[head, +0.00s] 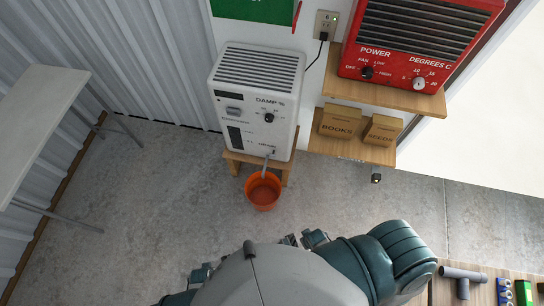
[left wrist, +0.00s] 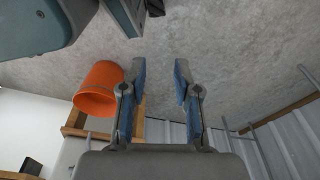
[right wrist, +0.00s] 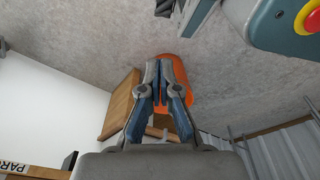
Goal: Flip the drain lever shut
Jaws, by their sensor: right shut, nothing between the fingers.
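The white dehumidifier (head: 255,95) stands on a low wooden stand in the head view. A small drain lever (head: 273,151) seems to show low on its front, too small to tell its position. A grey spout (head: 265,166) slants down from there towards an orange bucket (head: 262,197) on the floor. My left gripper (left wrist: 160,72) is open and empty, with the bucket (left wrist: 97,88) left of its fingers. My right gripper (right wrist: 160,66) is shut and empty, and its fingers partly cover the bucket (right wrist: 188,100). The lever is not seen in either wrist view.
A wooden shelf unit (head: 385,95) right of the dehumidifier holds a red heater (head: 420,40) and cardboard boxes (head: 348,125). A pale table (head: 40,115) stands at the left. A bench (head: 450,290) with small items is at the lower right. The concrete floor (head: 150,200) between is clear.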

